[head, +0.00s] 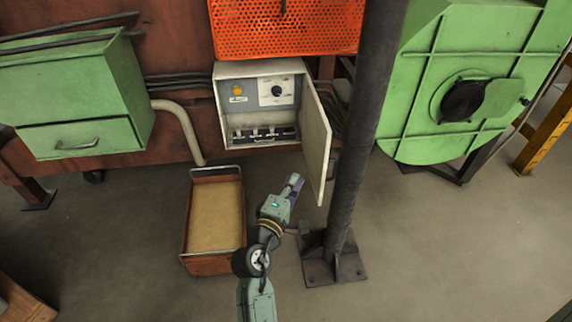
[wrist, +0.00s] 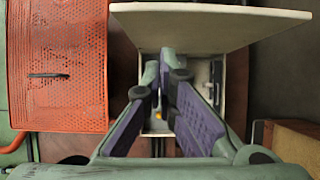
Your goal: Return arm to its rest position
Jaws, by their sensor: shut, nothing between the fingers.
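My gripper (head: 294,182) is at the end of my raised arm, in front of the grey control box and just left of the steel post. In the wrist view its purple-padded fingers (wrist: 165,70) come together at their tips, with nothing between them. The control box (head: 225,85) has its door (head: 317,138) swung open to the right. Inside are a yellow button (head: 237,90), a black rotary knob (head: 277,90) and a row of switches (head: 265,133). In the wrist view the fingers hide much of the box interior, and the open door (wrist: 210,22) spans the top.
A steel post (head: 352,150) stands close to the right of my arm. A brown cart (head: 210,264) with a tan top stands left of it. An orange mesh panel (head: 287,28) hangs above the box. Open floor (head: 450,240) lies to the right.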

